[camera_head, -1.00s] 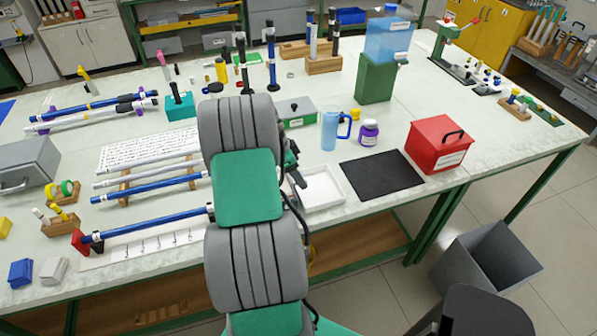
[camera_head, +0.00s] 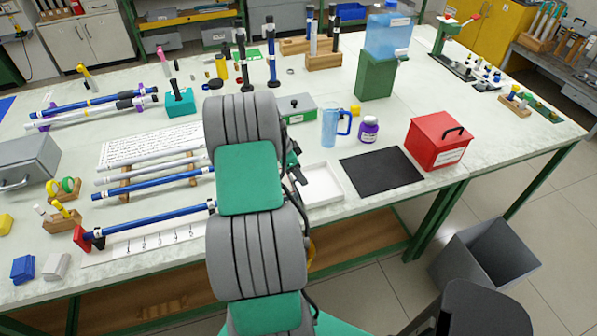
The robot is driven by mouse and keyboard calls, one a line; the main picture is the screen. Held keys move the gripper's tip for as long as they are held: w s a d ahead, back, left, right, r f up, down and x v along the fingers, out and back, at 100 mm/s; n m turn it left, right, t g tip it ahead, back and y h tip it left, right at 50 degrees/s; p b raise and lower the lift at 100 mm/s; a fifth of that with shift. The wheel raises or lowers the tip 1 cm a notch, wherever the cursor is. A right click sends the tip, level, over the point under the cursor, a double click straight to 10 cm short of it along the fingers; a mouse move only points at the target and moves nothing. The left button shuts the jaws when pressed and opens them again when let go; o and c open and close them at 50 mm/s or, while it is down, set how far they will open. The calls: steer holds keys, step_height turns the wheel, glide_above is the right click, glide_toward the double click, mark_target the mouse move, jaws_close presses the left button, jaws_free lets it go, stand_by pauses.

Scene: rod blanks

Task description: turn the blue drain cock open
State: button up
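A translucent blue water tank (camera_head: 387,38) stands upright on a green stand (camera_head: 375,77) toward the back right of the bench. A small spout-like part (camera_head: 402,54) sticks out at the tank's lower right; it is too small to tell if it is the blue drain cock or how it is turned. My gripper (camera_head: 297,177) shows only partly, as dark parts past the right side of my arm, above the bench by a white tray. It is well to the left and front of the tank. Its fingertips are not clear.
A blue mug (camera_head: 335,128), a purple-labelled jar (camera_head: 369,129), a black mat (camera_head: 381,172) and a red box (camera_head: 438,143) lie between my arm and the bench's right side. A white tray (camera_head: 321,186) lies beside my gripper.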

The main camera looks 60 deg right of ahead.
steer(key=c, duration=0.3)
steer(key=shift+f+n+b, duration=0.1)
steer(key=shift+n+b, duration=0.3)
steer(key=shift+b, duration=0.1)
steer(key=n+b, duration=0.1)
steer(key=n+t+b, duration=0.1)
steer(key=shift+s+d+n+h, duration=0.15)
steer(key=shift+s+n+h, duration=0.1)
steer(key=shift+n+h, duration=0.15)
steer(key=n+t+b, duration=0.1)
steer(key=n, duration=0.1)
steer(key=n+b, duration=0.2)
steer(key=shift+s+d+n+t+h+b, duration=0.2)
steer(key=shift+n+t+h+b, duration=0.1)
steer(key=shift+t, duration=0.1)
steer(key=shift+d+n+t+y+b, duration=0.25)
steer(key=shift+n+t+b, duration=0.4)
steer(key=shift+n, duration=1)
steer(key=shift+d+n+t+y+b, duration=0.15)
steer(key=shift+n+t+b, duration=0.5)
steer(key=shift+n, duration=0.95)
steer(key=shift+d+n+t+y+b, duration=0.25)
steer(key=shift+n+t+b, duration=0.4)
steer(key=shift+n, duration=1)
steer(key=shift+a, duration=0.1)
